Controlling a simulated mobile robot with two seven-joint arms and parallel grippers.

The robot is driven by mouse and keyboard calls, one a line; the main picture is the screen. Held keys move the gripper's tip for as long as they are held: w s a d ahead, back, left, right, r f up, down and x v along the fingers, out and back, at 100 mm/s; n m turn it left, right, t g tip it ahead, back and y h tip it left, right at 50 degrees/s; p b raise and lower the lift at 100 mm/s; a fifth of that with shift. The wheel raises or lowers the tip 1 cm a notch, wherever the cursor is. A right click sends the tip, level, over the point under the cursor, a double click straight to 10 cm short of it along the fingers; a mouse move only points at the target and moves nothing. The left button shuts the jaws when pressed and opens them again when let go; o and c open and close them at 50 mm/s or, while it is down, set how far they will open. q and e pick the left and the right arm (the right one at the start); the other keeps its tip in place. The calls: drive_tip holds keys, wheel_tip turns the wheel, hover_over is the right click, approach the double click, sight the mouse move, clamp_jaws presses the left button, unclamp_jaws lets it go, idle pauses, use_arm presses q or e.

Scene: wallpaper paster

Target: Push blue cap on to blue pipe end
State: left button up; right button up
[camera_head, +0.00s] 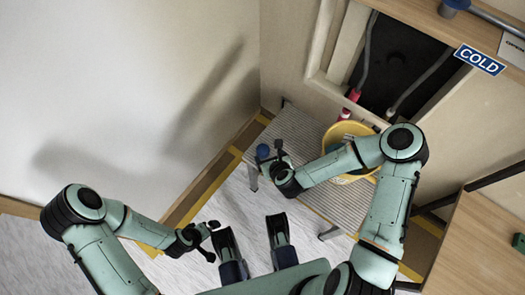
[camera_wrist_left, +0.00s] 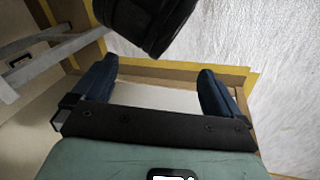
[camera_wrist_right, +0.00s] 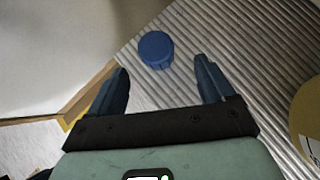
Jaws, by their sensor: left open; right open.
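A short round blue cap (camera_head: 262,151) sits on the near left part of a grey ribbed bench. It also shows in the right wrist view (camera_wrist_right: 155,50), just beyond the fingertips and between their lines. My right gripper (camera_head: 271,158) is open and empty beside the cap; its open fingers (camera_wrist_right: 162,66) do not appear to touch it. A blue end (camera_head: 455,5) shows on a grey pipe at the top right, near a blue COLD sign (camera_head: 480,60); I cannot tell whether this is the pipe end in question. My left gripper (camera_head: 213,240) is open and empty, low over the floor.
The ribbed bench (camera_head: 345,200) stands against the wall and carries a yellow bucket (camera_head: 338,130), partly hidden by my right arm. A red fitting (camera_head: 355,95) and grey pipes show at a dark wall opening (camera_head: 400,65). A wooden surface (camera_head: 480,240) lies at right.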

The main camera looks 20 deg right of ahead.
sight(263, 150)
drive_tip(key=shift+x, duration=1.2)
drive_tip(key=x, duration=0.1)
drive_tip(key=b+x, duration=0.1)
drive_tip(key=x, duration=0.1)
drive_tip(key=b+x, duration=0.1)
drive_tip(key=shift+w+a+r, duration=0.15)
drive_tip(key=shift+w+a, duration=0.2)
drive_tip(key=shift+w, duration=0.3)
use_arm(q)
drive_tip(key=shift+t, duration=0.4)
drive_tip(key=w+a+f, duration=0.2)
drive_tip(key=f, duration=0.1)
drive_tip(key=shift+w+f, duration=0.2)
use_arm(e)
drive_tip(key=c, duration=1.1)
